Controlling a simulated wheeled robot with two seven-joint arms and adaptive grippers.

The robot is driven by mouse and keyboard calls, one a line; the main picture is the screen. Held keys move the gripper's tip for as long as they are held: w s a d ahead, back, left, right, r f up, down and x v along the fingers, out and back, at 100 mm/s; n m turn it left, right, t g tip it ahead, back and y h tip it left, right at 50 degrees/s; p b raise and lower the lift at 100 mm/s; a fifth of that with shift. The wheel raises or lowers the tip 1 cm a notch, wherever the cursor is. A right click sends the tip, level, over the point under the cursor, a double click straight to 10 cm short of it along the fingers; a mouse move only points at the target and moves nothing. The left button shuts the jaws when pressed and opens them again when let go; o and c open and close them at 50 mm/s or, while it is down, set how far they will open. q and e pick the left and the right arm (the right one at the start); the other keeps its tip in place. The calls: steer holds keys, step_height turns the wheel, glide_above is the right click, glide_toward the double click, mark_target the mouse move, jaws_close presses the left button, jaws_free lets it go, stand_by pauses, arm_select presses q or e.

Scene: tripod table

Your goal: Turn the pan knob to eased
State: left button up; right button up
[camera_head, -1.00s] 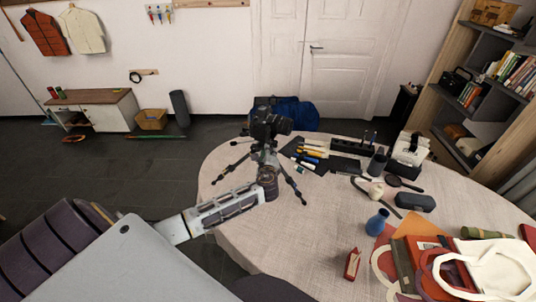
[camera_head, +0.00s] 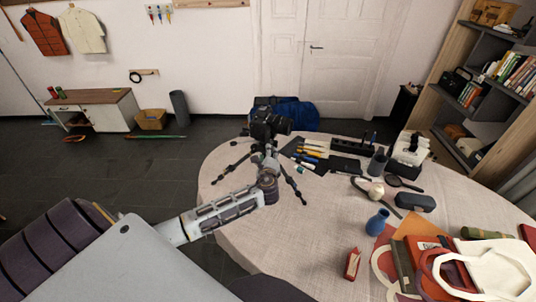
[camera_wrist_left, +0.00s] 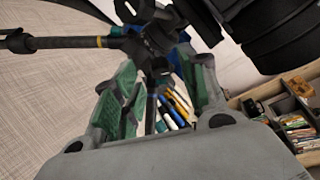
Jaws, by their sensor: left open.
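A black camera (camera_head: 268,122) sits on a small dark tripod (camera_head: 290,180) with spread legs, near the table's left edge. My left gripper (camera_head: 266,160) is at the tripod head, just below the camera. In the left wrist view, the open green-padded fingers of my left gripper (camera_wrist_left: 163,85) stand on either side of the dark tripod head and column (camera_wrist_left: 152,70). No grip on them shows. The pan knob cannot be told apart clearly among the dark head parts. Part of the camera (camera_wrist_left: 285,30) fills the upper right there. My right gripper is out of view.
The round table (camera_head: 300,235) holds pens and tools (camera_head: 312,150) just behind the tripod. The cloth in front of the tripod is clear.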

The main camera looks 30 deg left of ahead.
arm_select(q)
steer(key=v, duration=1)
steer(key=shift+s, duration=0.2)
steer(key=shift+d, duration=0.15)
stand_by(0.4)
